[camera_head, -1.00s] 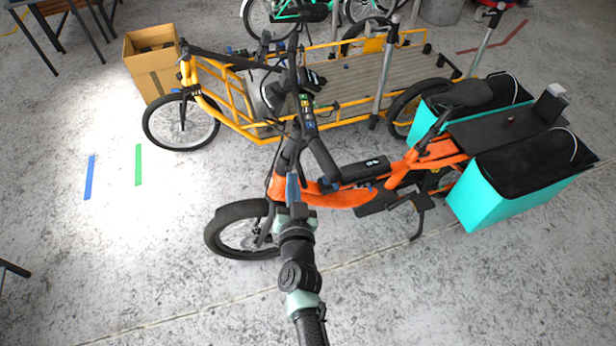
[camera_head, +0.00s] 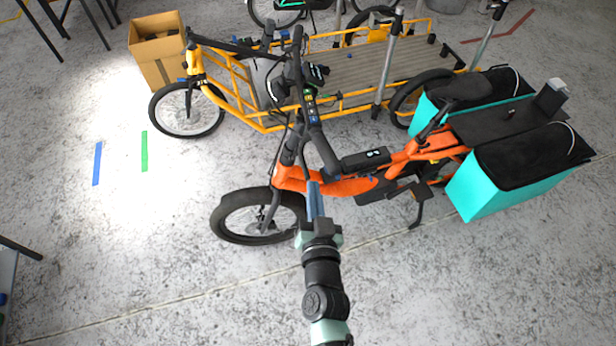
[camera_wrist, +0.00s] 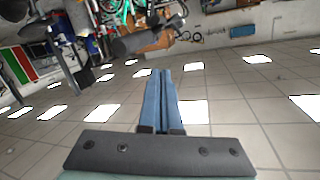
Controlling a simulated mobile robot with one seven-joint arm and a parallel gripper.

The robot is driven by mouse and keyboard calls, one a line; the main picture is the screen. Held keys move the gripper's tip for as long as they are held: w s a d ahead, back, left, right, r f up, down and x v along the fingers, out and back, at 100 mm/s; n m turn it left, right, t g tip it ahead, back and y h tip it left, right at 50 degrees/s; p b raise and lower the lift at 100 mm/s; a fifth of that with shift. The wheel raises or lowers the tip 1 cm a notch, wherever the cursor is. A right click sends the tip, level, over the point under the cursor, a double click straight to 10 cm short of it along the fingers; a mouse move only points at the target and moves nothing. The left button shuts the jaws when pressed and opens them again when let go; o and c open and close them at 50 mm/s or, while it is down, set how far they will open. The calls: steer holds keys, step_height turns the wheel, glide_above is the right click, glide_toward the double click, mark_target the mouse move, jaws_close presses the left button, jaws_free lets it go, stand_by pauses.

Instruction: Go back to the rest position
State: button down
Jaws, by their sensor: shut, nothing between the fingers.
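My gripper (camera_head: 315,200) is in front of the orange cargo bike (camera_head: 330,184) in the head view, near its front wheel. Its blue fingers are together with nothing between them. The wrist view also shows the gripper (camera_wrist: 163,75), with the two blue fingers side by side and closed. My arm reaches up from the bottom edge of the head view. Whether the fingers touch the bike frame cannot be told.
A yellow cargo bike (camera_head: 265,122) stands behind the orange one. Turquoise panniers (camera_head: 505,190) hang at the orange bike's rear. A cardboard box (camera_head: 160,70) stands at the upper left.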

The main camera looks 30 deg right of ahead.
steer(key=shift+s+a+r, duration=0.1)
steer(key=shift+s, duration=0.3)
stand_by(0.3)
steer(key=w+a+r+n+t+y+b, duration=0.2)
steer(key=w+a+r, duration=0.1)
steer(key=r, duration=0.6)
steer(key=w+a+r+n+t+y+b, duration=0.1)
steer(key=w+a+r+t+b, duration=0.2)
steer(key=r, duration=0.5)
steer(key=w+a+r+n+t+y, duration=0.15)
steer(key=w+a+r, duration=0.25)
steer(key=r, duration=0.5)
steer(key=s+a+r+n+t+b, duration=0.1)
steer(key=s+a+r+t, duration=0.1)
steer(key=s+r, duration=0.3)
steer(key=s+a+r+n+t+y+b, duration=0.1)
steer(key=s+r, duration=0.4)
steer(key=r, duration=0.7)
steer(key=s+a+r+n+t+y+b, duration=0.1)
steer(key=s+a+r+t+b, duration=0.1)
steer(key=r, duration=0.6)
steer(key=s+a+b, duration=0.1)
steer(key=s+a, duration=0.1)
steer(key=s, duration=0.1)
steer(key=shift+s+a+r+t, duration=0.15)
steer(key=shift+a+r+t, duration=0.1)
steer(key=shift+a+t, duration=0.15)
steer(key=shift+f+n, duration=0.1)
steer(key=shift+n, duration=0.15)
